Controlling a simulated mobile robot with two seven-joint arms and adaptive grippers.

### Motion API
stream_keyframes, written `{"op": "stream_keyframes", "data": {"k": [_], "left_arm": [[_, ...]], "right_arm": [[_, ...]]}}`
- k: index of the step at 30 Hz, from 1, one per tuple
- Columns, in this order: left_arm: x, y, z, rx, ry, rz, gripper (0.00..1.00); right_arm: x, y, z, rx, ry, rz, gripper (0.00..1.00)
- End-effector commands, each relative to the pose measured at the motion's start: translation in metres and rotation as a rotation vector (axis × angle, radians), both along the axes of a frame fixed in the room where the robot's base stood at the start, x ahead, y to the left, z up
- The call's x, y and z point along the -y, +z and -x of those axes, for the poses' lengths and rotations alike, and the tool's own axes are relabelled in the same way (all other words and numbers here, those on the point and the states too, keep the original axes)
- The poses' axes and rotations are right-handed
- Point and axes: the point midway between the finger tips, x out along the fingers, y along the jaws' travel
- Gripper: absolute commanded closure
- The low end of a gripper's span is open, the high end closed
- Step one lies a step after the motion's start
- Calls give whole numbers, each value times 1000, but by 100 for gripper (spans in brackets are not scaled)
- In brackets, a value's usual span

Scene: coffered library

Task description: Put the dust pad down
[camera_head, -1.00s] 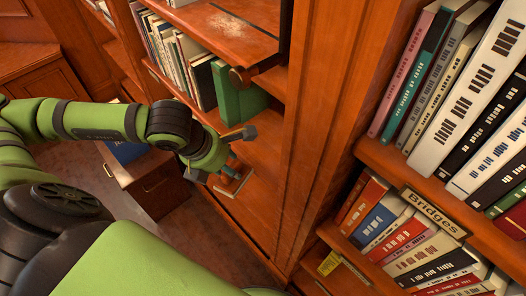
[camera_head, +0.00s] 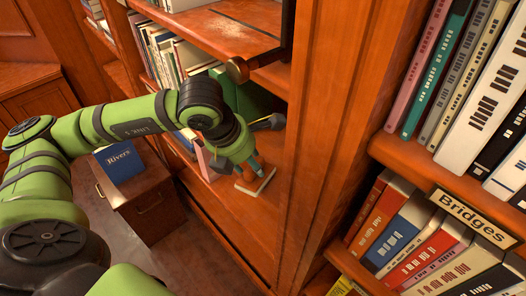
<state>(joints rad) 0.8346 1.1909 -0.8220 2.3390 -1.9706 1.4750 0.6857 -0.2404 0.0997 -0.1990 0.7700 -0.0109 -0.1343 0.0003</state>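The dust pad (camera_head: 258,187) is a flat, pale-edged block with an orange-brown face and a small teal part on top. It appears to lie on the wooden shelf board below the green books. My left gripper (camera_head: 246,150) is just above and behind it. One dark finger reaches out to the upper right, and another dark part shows low on the left, so the fingers look spread. The teal part is between them, with no visible grip on it. The wrist hides part of the gripper. My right gripper is not in view.
Green books (camera_head: 238,95) stand behind the gripper. A dusty shelf (camera_head: 215,27) is above. A thick wooden upright (camera_head: 330,120) stands to the right, beside shelves with a "Bridges" label (camera_head: 470,217). A blue "Rivers" book (camera_head: 120,162) rests on a low wooden box (camera_head: 150,200).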

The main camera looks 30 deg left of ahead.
Motion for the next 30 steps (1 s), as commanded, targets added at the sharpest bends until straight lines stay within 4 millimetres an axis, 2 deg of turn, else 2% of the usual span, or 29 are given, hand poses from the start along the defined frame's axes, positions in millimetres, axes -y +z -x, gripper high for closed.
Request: {"op": "stream_keyframes", "data": {"k": [7,15,16,17,18,30], "left_arm": [[13,2,-34,0,-1,2,94],[14,-3,-38,-2,0,-1,94],[14,-3,-38,-3,0,0,51],[14,-3,-38,-3,0,0,39],[14,-3,-38,-3,0,0,31],[13,-4,-38,-3,0,-1,31]], "right_arm": [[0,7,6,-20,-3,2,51],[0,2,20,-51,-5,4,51],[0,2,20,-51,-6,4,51],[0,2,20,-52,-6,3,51],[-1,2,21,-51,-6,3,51],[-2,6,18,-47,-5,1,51]]}}
